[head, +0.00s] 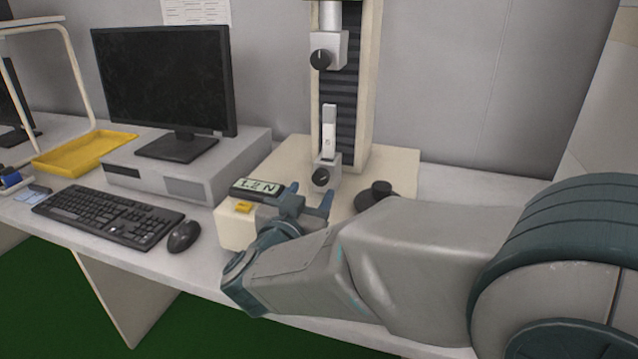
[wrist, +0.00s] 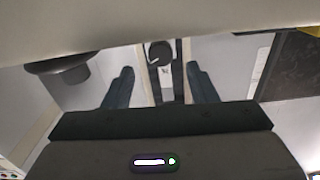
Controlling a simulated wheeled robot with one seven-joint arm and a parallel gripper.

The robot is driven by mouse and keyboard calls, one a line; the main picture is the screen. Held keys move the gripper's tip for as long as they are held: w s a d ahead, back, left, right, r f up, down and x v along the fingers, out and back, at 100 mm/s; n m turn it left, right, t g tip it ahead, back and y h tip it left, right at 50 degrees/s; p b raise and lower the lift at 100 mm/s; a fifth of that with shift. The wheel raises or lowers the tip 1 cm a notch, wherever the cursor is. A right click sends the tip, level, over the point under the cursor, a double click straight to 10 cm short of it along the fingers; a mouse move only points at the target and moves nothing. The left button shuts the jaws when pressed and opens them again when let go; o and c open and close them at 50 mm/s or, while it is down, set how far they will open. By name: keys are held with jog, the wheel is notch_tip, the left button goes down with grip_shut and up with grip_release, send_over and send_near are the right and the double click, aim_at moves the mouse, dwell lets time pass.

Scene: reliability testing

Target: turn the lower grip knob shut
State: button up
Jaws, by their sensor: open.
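The lower grip (head: 333,165) is a small grey block on the test machine, with a round black knob (head: 321,177) on its front. A pale upright strip (head: 329,130) stands above it. My gripper (head: 309,191) is open and empty, its two fingers just in front of and slightly below the knob in the head view. In the wrist view, which looks upside down, the lower knob (wrist: 160,53) appears between and beyond the open fingers (wrist: 161,68). It has a small white mark on its face. I see no contact with it.
The upper grip knob (head: 321,59) is higher on the column. A display box (head: 256,187) with a yellow button is left of my gripper; a black dial (head: 374,195) is at right. A monitor (head: 162,80), keyboard (head: 108,215) and mouse (head: 184,236) occupy the left of the bench.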

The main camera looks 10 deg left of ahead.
aim_at(319, 179)
jog(key=w, duration=0.5)
jog(key=shift+w+d+b, duration=0.25)
jog(key=shift+d+b, duration=0.05)
jog(key=shift+d, duration=0.05)
